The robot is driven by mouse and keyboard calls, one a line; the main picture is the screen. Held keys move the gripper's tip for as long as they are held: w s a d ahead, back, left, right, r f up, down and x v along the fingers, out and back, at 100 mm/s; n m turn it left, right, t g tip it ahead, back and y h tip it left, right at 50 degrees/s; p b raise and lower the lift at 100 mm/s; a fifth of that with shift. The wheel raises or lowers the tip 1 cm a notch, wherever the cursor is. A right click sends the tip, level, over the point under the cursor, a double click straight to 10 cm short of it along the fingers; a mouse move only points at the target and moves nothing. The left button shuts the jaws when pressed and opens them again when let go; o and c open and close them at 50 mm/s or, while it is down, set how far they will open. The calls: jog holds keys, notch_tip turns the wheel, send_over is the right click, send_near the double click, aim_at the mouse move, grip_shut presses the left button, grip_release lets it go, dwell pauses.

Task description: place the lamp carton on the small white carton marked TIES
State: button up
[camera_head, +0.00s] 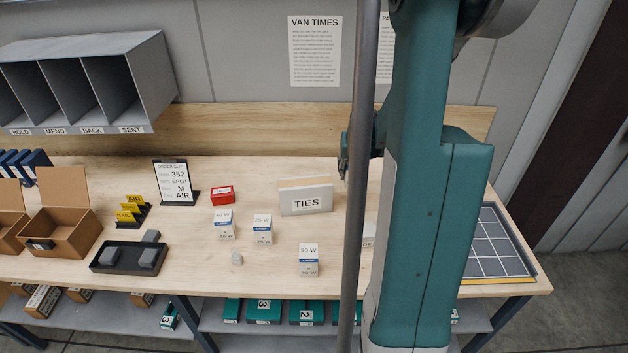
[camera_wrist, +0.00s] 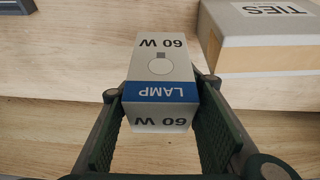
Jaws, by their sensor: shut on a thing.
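My gripper (camera_wrist: 160,90) is shut on a white lamp carton (camera_wrist: 160,68) with a blue LAMP band, marked 60 W. The carton sits between both pads in the wrist view, its lettering upside down. The white TIES carton (camera_wrist: 265,35) is at the upper right there, close to the held carton, which is beside it, not over it. In the head view the TIES carton (camera_head: 306,197) stands on the bench left of my arm. My gripper is hidden behind my arm there. A partly hidden white carton (camera_head: 369,234) shows beside my arm; I cannot tell whether it is the held one.
Lamp cartons marked 40 W (camera_head: 222,224), 25 W (camera_head: 262,229) and 90 W (camera_head: 308,260) stand on the bench, left of and in front of the TIES carton. A red box (camera_head: 222,195) is to its left. A dark tray (camera_head: 105,259) holds grey blocks. A gridded tray (camera_head: 490,245) is at right.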

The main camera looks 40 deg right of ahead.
jog(key=w+a+r+n+y+p, duration=0.1)
jog(key=w+a+r+n+p, duration=0.2)
jog(key=w+a+r, duration=0.8)
jog(key=a+r, duration=0.1)
jog(key=a, duration=0.2)
jog(key=shift+a+r+n+t, duration=0.2)
jog(key=shift+n+t, duration=0.2)
jog(key=shift+f, duration=0.1)
send_over(303, 178)
jog(key=shift+f, duration=2.85)
jog(key=shift+f, duration=0.1)
jog(key=shift+f, duration=1.95)
jog(key=shift+f, duration=0.15)
